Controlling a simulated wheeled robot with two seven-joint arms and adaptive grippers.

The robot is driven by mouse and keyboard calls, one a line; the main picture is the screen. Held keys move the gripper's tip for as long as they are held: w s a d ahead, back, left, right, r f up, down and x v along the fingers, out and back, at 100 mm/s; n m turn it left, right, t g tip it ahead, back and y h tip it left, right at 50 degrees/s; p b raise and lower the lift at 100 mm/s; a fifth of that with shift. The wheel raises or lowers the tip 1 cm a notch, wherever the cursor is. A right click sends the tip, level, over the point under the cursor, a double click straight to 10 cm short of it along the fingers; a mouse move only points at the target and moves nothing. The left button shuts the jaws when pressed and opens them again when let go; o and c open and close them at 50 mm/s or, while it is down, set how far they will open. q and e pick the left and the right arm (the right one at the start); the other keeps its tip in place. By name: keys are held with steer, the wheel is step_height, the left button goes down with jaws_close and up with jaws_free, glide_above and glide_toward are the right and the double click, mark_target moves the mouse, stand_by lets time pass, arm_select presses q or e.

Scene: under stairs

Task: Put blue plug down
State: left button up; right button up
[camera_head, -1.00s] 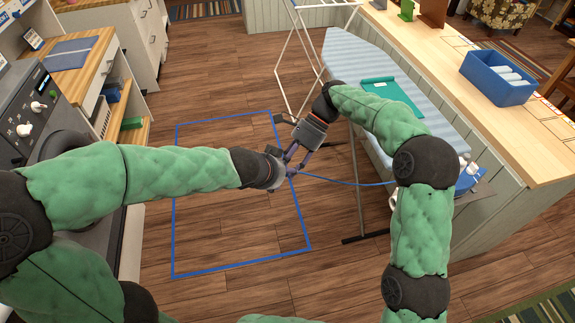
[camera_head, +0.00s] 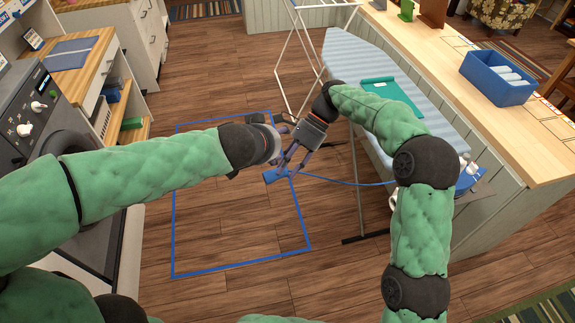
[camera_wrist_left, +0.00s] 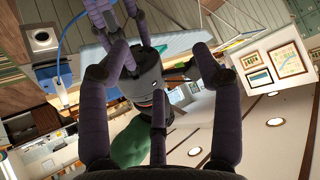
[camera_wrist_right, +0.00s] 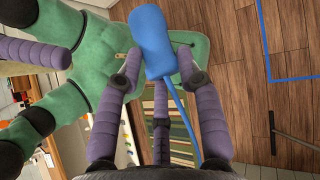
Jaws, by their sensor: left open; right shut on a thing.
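The blue plug (camera_head: 275,175) hangs at the fingertips of my right gripper (camera_head: 286,165), above the floor. In the right wrist view the plug (camera_wrist_right: 153,45) sits between the right gripper's fingers (camera_wrist_right: 155,80), which are shut on it. Its blue cord (camera_head: 345,183) runs right toward the ironing board's end. My left gripper (camera_head: 286,130) is open and empty, just above and beside the right hand. The left wrist view shows its spread fingers (camera_wrist_left: 160,62) with the right hand beyond them. Its fingertips are partly hidden in the head view.
A blue outlined rectangle (camera_head: 174,225) marks the wooden floor below the hands. The ironing board (camera_head: 350,60) stands to the right, beside a wooden counter (camera_head: 450,60) with a blue bin (camera_head: 490,88). A washing machine (camera_head: 50,120) is at left.

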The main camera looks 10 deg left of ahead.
arm_select(q)
steer(key=s+a+f+n+g+y, duration=0.25)
steer(key=a+f+y, duration=0.35)
steer(key=a+f, duration=0.6)
step_height(320, 180, down, 11)
steer(key=w+n, duration=0.1)
steer(key=w, duration=0.1)
steer(key=s+d+f+n+g+h, duration=0.1)
steer(key=s+d+f+g+h, duration=0.2)
steer(key=s+d+f, duration=0.3)
steer(key=s+d+f+n+g+h, duration=0.1)
steer(key=s+d+f+g+h, duration=0.2)
steer(key=s+f, duration=1.1)
step_height(320, 180, down, 3)
steer(key=d+h, duration=0.2)
steer(key=d, duration=0.1)
steer(key=shift+s+n, duration=0.25)
steer(key=shift+n, duration=0.1)
